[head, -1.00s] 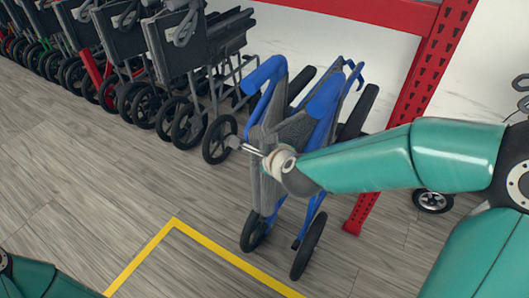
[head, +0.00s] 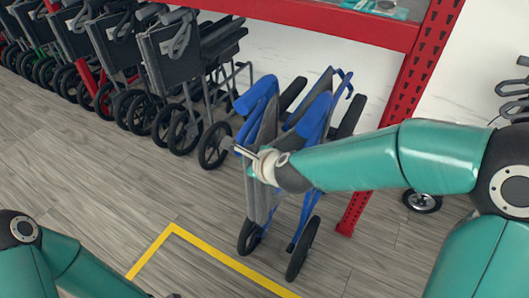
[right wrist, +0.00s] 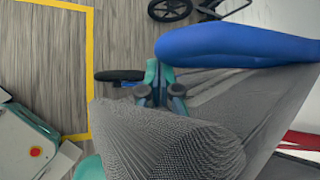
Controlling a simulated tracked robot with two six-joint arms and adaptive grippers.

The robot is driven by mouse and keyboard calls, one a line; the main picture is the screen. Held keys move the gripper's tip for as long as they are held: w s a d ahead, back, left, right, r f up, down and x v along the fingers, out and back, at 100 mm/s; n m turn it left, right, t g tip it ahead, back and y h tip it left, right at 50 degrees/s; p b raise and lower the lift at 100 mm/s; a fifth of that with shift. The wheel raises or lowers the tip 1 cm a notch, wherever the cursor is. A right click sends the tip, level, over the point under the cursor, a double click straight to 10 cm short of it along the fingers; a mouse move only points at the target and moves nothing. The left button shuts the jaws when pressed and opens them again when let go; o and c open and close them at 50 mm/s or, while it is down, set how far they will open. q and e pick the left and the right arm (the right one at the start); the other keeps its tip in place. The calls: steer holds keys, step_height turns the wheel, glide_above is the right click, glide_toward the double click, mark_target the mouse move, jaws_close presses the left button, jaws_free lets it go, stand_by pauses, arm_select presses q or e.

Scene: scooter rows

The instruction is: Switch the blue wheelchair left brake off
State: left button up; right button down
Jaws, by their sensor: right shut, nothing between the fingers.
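The blue wheelchair (head: 318,118) stands folded, with blue frame tubes, grey fabric and dark wheels. It is right of centre in the head view. My right gripper (head: 243,152) is shut and empty in front of its left side, at about the height of the grey fabric. In the right wrist view, my right gripper (right wrist: 160,93) is close to the grey mesh fabric (right wrist: 165,140) and a blue padded part (right wrist: 235,45). I cannot tell if it touches them. The left brake lever cannot be made out. My left arm shows at the lower left; its gripper is out of view.
A row of dark wheelchairs (head: 185,60) stands at the back left. A red rack post (head: 405,95) rises behind the blue wheelchair. Yellow floor tape (head: 225,260) marks the floor in front. The wooden floor at left is clear.

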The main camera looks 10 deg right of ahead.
mark_target(239, 154)
steer(key=r+p, duration=0.2)
steer(key=s+a+r+p, duration=0.1)
steer(key=shift+r+m+g+y+p, duration=0.3)
steer(key=shift+g, duration=0.1)
steer(key=shift+s+a+r, duration=0.15)
